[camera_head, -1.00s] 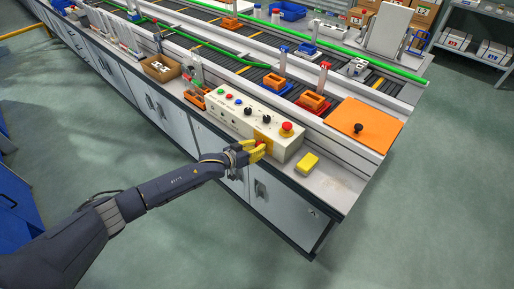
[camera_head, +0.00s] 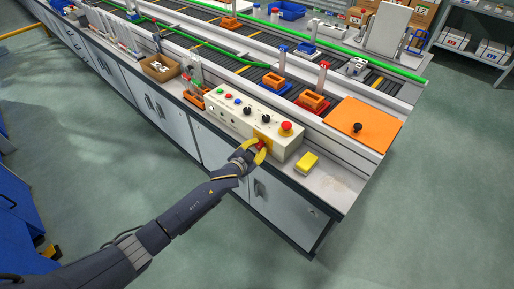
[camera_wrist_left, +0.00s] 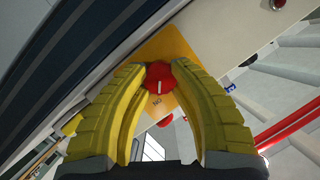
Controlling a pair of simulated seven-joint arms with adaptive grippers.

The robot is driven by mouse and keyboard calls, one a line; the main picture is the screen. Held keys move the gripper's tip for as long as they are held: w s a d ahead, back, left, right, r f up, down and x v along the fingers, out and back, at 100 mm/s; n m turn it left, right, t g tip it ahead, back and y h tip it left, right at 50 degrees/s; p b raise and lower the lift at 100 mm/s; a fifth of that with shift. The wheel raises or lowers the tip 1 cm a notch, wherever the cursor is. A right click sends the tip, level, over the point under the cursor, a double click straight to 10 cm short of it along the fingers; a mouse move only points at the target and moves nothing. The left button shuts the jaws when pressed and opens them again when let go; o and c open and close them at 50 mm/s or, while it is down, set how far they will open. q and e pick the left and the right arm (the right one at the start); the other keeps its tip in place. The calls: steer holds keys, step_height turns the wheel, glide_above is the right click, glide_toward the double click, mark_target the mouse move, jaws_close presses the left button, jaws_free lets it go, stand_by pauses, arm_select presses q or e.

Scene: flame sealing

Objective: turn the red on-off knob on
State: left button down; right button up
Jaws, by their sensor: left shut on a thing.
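The red on-off knob (camera_wrist_left: 160,74) sits on a yellow plate (camera_wrist_left: 168,43) on the front of the cream control box (camera_head: 228,115). In the left wrist view it is between my two yellow fingers, with a white mark on its face and the word ON, upside down, beside it on the plate. My left gripper (camera_wrist_left: 160,72) is shut on the knob. In the head view the left gripper (camera_head: 257,146) is at the lower front of the box and partly hides the knob. My right gripper is not in view.
A red emergency button (camera_head: 286,128) and several small knobs and buttons are on the box top. A yellow block (camera_head: 308,162) lies on the bench right of the box. An orange plate (camera_head: 362,125) is farther right, and a conveyor (camera_head: 340,84) runs behind.

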arm_select(q)
steer(key=shift+m, duration=0.3)
stand_by(0.4)
steer(key=c, duration=1.2)
jaws_free()
steer(key=shift+c, duration=0.2)
steer(key=v, duration=1.2)
steer(key=shift+d, duration=0.15)
